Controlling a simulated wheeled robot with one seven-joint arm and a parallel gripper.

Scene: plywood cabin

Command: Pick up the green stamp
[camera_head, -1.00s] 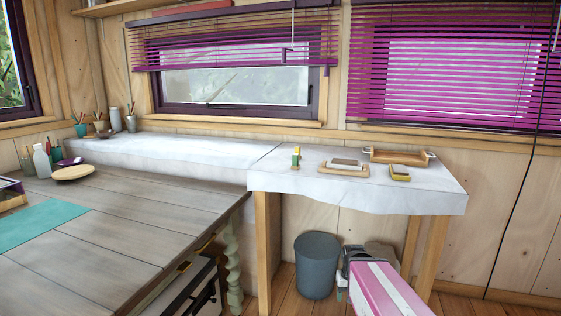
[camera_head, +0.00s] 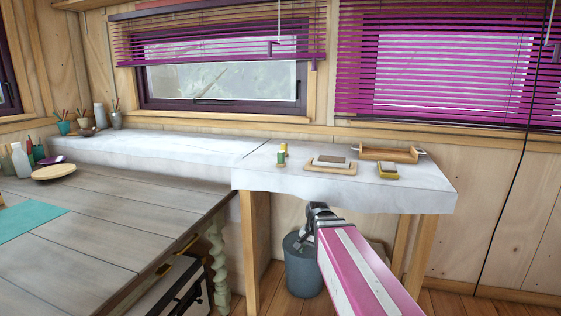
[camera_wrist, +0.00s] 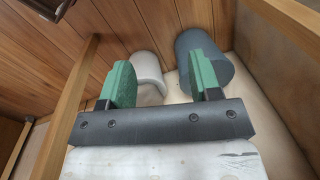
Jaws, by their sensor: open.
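A small green and yellow upright piece (camera_head: 281,160), likely the green stamp, stands on the white-covered table (camera_head: 420,195) near its left end. It is too small to make out in detail. My gripper (camera_head: 318,210) is in front of the table, at about the height of its front edge and apart from the stamp. In the wrist view my gripper (camera_wrist: 160,75) is open, with green finger pads spread apart and nothing between them. The stamp does not show in the wrist view.
A wooden tray with a block (camera_head: 330,164), a yellow-edged piece (camera_head: 388,172) and a wooden roller tool (camera_head: 385,153) lie right of the stamp. A grey bin (camera_head: 303,275) stands under the table. A grey plank desk (camera_head: 110,215) fills the left.

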